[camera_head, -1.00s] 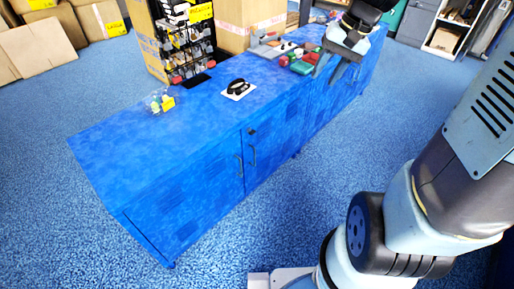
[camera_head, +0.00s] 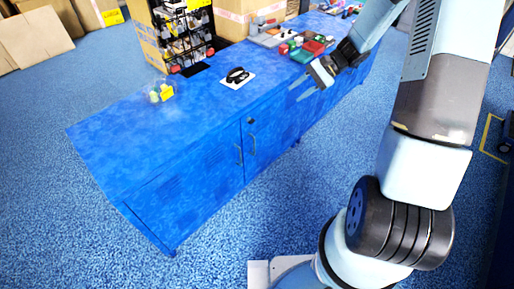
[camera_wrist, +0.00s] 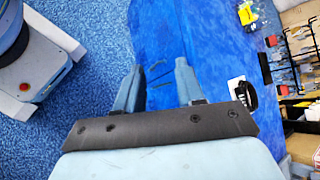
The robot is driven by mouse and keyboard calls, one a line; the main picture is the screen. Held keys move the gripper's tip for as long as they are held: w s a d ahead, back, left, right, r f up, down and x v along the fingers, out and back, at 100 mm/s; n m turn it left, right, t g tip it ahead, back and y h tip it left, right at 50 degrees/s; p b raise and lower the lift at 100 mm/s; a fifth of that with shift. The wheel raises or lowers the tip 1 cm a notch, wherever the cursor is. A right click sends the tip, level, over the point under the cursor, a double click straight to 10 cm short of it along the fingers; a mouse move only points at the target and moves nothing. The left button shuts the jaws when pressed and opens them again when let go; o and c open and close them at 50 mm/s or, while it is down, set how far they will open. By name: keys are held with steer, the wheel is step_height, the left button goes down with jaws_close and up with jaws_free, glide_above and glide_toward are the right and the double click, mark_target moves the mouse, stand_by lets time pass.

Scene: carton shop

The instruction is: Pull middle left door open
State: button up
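The long blue cabinet (camera_head: 125,150) runs from the near left to the back right in the head view. Its front has vented doors, all looking shut. Which door is the middle left one I cannot tell for sure. My gripper (camera_head: 300,90) is open and empty, in front of the cabinet's farther part.
On the cabinet top are a black tape item on a white card (camera_head: 238,78), a small yellow-tagged item (camera_head: 160,92), a black display rack (camera_head: 185,40) and red and green goods (camera_head: 305,48). Cartons (camera_head: 35,40) stand behind. The blue carpet (camera_head: 300,200) before the cabinet is clear.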

steer(key=w+a+f+m+t+y, duration=0.15)
steer(key=f+m+t, duration=0.6)
steer(key=f, duration=1.35)
steer(key=w+a+f+m+t+y, duration=0.1)
steer(key=w+f+m+t+y, duration=0.3)
steer(key=f+m, duration=1.1)
steer(key=w+a+f+n, duration=0.2)
steer(key=a, duration=0.3)
steer(key=w+a+f+n, duration=0.2)
steer(key=a+f+n, duration=0.1)
steer(key=a, duration=0.3)
steer(key=shift+w+a+t+h, duration=0.25)
steer(key=shift+w+t+h, duration=0.1)
steer(key=shift+w, duration=0.05)
steer(key=shift+c, duration=0.5)
jaws_close()
